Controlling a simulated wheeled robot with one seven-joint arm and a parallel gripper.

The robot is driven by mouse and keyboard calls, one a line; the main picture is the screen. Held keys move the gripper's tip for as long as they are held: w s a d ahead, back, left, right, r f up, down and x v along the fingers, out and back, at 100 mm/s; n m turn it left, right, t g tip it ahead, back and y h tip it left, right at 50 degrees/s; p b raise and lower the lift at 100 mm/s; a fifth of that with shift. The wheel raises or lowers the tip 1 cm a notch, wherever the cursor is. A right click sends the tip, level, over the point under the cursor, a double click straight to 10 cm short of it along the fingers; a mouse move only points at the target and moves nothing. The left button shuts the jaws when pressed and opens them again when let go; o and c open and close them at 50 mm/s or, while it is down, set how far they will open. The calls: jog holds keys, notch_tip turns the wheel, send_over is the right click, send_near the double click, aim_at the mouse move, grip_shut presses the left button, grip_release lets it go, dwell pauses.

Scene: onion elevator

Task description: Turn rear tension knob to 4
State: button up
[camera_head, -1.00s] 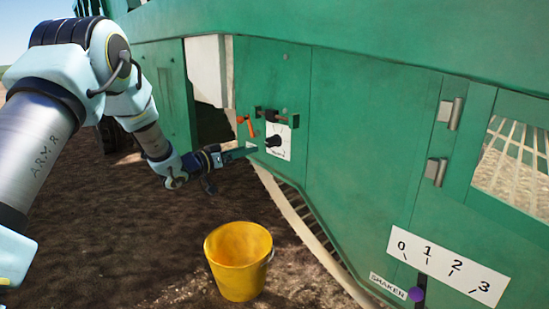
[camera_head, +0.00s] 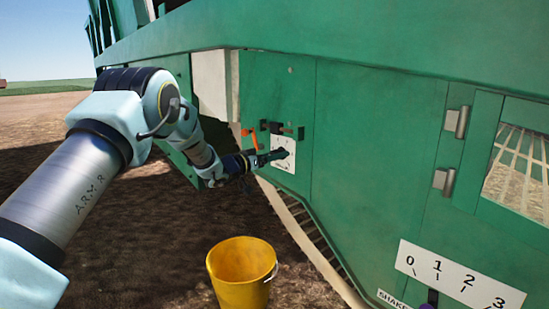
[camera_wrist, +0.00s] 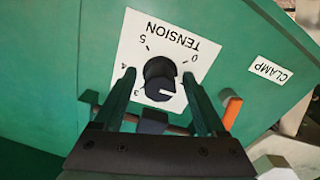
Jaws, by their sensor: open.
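The black tension knob (camera_wrist: 160,75) sits on a white plate (camera_wrist: 168,30) marked TENSION, upside down in the wrist view. The numbers 0, 5, 4 and 3 show around it; the rest of the scale is hidden. A white line on the knob points towards the lower right there, not at the 4. My gripper (camera_wrist: 158,74) is open, with one finger on each side of the knob. I cannot tell whether the fingers touch it. In the head view my gripper (camera_head: 279,155) reaches the plate (camera_head: 287,165) and partly covers the knob.
An orange lever (camera_head: 254,136), beside the CLAMP label (camera_wrist: 270,69), is close to the dial; it is just right of my fingers in the wrist view. A yellow bucket (camera_head: 240,280) stands on the soil below. A shaker scale (camera_head: 455,277) is at lower right.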

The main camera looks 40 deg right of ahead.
grip_shut()
dwell(0.5)
